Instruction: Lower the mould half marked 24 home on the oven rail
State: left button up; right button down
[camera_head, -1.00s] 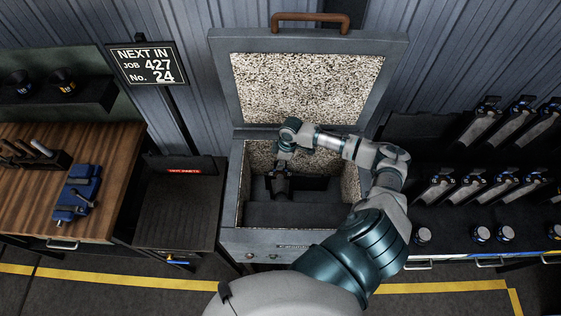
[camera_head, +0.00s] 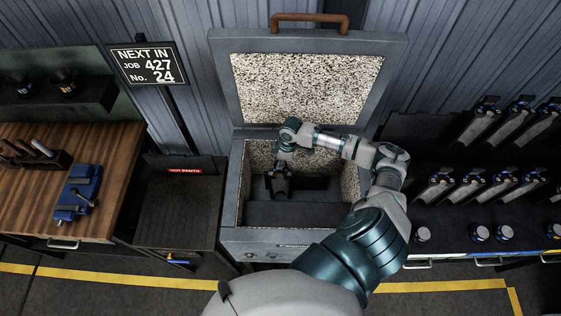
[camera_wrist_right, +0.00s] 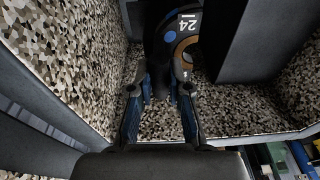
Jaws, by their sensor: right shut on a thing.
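My right gripper (camera_head: 283,160) reaches down into the open oven (camera_head: 232,200). In the right wrist view its two fingers (camera_wrist_right: 162,88) are shut on the mould half marked 24 (camera_wrist_right: 185,45). The mould half is dark, with a white 24 label, a blue spot and a bronze-coloured ring. In the head view the mould half (camera_head: 279,183) shows only as a small dark shape below my wrist. A dark bar (camera_wrist_right: 262,35), perhaps the rail, stands right of the mould half in the wrist view. Whether they touch is hidden. My left gripper is out of view.
The oven lid (camera_head: 305,85) stands open behind, with speckled lining. The oven walls close in around my gripper. A dark stand marked with a red label (camera_head: 178,210) and a workbench (camera_head: 105,150) are left; a rack of moulds (camera_head: 470,205) is right.

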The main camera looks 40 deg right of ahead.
jog(key=shift+w+f, duration=0.15)
jog(key=shift+f, duration=0.4)
dwell(0.4)
jog(key=c, duration=1)
grip_release()
jog(key=shift+c, duration=0.2)
jog(key=shift+s+a+f, duration=0.1)
jog(key=shift+s+f, duration=0.1)
jog(key=shift+s, duration=0.15)
notch_tip(320, 180, up, 12)
jog(key=d, duration=0.1)
jog(key=shift+s+d, duration=0.4)
jog(key=shift+r, duration=0.1)
notch_tip(320, 180, up, 7)
jog(key=p, duration=0.1)
